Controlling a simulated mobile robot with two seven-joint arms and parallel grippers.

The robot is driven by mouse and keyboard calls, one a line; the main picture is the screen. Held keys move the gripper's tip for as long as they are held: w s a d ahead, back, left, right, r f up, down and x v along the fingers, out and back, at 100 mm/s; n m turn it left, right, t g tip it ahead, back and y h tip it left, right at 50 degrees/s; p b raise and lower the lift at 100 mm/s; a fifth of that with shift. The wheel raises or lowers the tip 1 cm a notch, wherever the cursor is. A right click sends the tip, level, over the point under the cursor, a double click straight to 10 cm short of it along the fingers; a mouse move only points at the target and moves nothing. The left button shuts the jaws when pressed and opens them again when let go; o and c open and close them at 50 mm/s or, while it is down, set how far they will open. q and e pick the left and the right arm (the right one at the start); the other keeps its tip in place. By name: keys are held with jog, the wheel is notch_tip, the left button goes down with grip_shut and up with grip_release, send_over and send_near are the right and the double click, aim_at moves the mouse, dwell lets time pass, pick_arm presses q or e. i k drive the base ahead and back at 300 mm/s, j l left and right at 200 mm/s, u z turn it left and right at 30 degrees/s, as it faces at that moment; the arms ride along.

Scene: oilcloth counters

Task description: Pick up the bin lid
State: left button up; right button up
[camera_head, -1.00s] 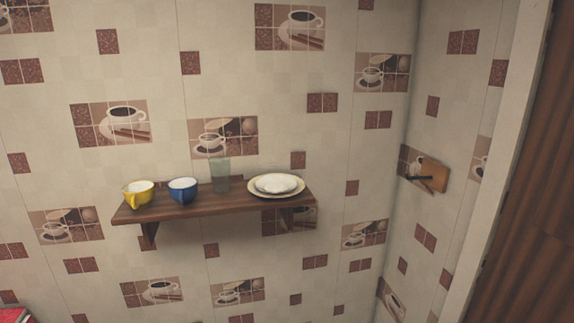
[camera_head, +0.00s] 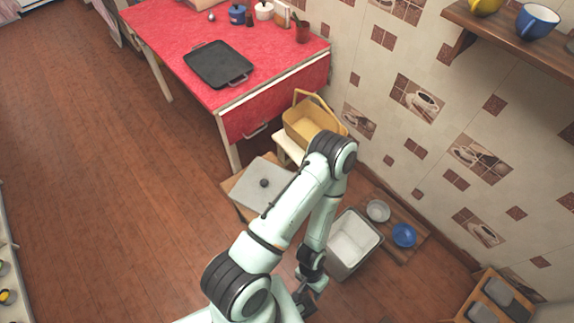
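The bin lid (camera_head: 257,198) is a flat grey square with a small dark knob (camera_head: 264,183) in its middle. It lies on a low wooden stool (camera_head: 240,207) beside the red table, left of my arm. An open grey bin (camera_head: 352,250) with a pale inside stands on the floor to the right of my arm. My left gripper (camera_head: 311,288) points down low in the picture, left of the bin and apart from the lid. It is small and dark, so its finger opening is unclear. My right gripper is not in view.
A red table (camera_head: 165,27) with a black tray (camera_head: 218,64) stands at the back. A yellow basket (camera_head: 310,118) sits beside it. A metal bowl (camera_head: 378,210) and a blue bowl (camera_head: 403,235) are right of the bin. The wooden floor at left is clear.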

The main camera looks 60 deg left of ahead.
aim_at(264, 185)
jog(key=j+u, duration=0.1)
jog(key=u, duration=2.35)
jog(key=k+j+z, duration=0.1)
jog(key=z, duration=0.3)
jog(key=k+j+z, duration=0.1)
jog(key=z, duration=0.25)
jog(key=k+j+z, duration=0.1)
jog(key=z, duration=0.3)
jog(key=k+z, duration=0.1)
jog(key=z, duration=0.25)
jog(key=j+z, duration=0.25)
jog(key=j, duration=0.2)
jog(key=j+z, duration=0.25)
jog(key=j, duration=0.15)
jog(key=k+l+u, duration=0.25)
jog(key=l, duration=0.2)
jog(key=k+l+u, duration=0.25)
jog(key=k+l, duration=0.15)
